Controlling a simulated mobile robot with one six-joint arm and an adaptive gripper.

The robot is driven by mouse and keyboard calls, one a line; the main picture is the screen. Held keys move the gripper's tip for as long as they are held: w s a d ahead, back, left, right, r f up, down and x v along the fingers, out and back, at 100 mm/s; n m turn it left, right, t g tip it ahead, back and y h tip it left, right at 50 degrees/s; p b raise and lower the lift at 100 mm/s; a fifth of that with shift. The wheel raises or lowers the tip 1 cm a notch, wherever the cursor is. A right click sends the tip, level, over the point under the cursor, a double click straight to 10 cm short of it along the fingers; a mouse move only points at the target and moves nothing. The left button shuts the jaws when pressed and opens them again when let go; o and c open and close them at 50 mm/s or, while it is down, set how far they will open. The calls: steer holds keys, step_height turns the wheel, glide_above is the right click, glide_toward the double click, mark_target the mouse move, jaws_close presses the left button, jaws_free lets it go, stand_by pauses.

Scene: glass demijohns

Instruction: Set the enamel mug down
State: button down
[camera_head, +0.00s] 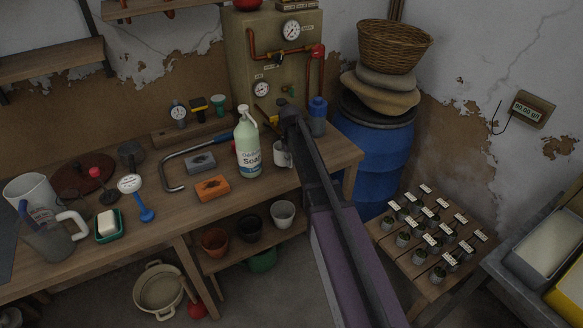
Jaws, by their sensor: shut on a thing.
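My arm reaches in from the bottom right, and my gripper (283,137) is at the right part of the wooden workbench (235,205). It is shut on a small whitish mug (282,158), which looks like the enamel mug. The mug is just right of the soap bottle (248,150), close to the bench's front edge. My arm's end hides its upper part. I cannot tell whether its base touches the bench top.
An orange brick (212,188), a grey block (201,162) and a clamp-like frame (173,171) lie left of the bottle. A blue bottle (317,117) stands behind right. A blue barrel (375,157) stands beyond the bench's right end. Bare bench shows right of the mug.

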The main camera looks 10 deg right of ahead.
steer(key=shift+f+b, duration=0.9)
steer(key=shift+f, duration=0.25)
steer(key=shift+f, duration=0.15)
steer(key=c, duration=0.7)
jaws_free()
steer(key=shift+r, duration=0.2)
step_height(320, 180, up, 12)
steer(key=p, duration=1.2)
steer(key=shift+a, duration=0.1)
steer(key=s+m, duration=0.2)
steer(key=s, duration=2.3)
steer(key=shift+s+d, duration=0.35)
